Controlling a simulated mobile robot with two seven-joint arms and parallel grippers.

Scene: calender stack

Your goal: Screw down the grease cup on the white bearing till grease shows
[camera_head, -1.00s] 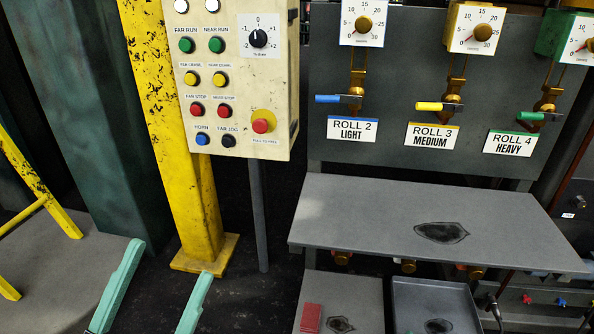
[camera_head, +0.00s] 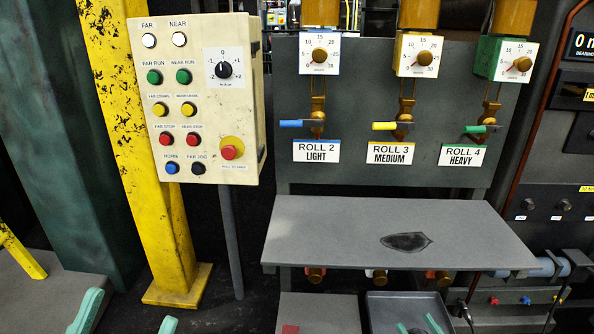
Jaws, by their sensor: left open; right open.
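No bearing or grease cup can be made out for certain. Several brass-coloured fittings (camera_head: 315,274) hang under the grey shelf, partly hidden by it. Three brass gauge knobs sit on dials above; the left dial (camera_head: 319,54) is over the ROLL 2 LIGHT label. My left gripper (camera_head: 130,308) is open and empty, its teal fingertips showing at the bottom left. My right gripper (camera_head: 417,325) is open, its teal fingertips just showing in front of the dark tray at the bottom. Both grippers are well below the dials.
A cream button box (camera_head: 207,100) stands on a post beside a yellow column (camera_head: 135,130). A grey shelf (camera_head: 340,225) with a dark stain juts out below the valves. A dark tray (camera_head: 375,305) and a red object (camera_head: 290,329) are beneath. Cables and switches are at right.

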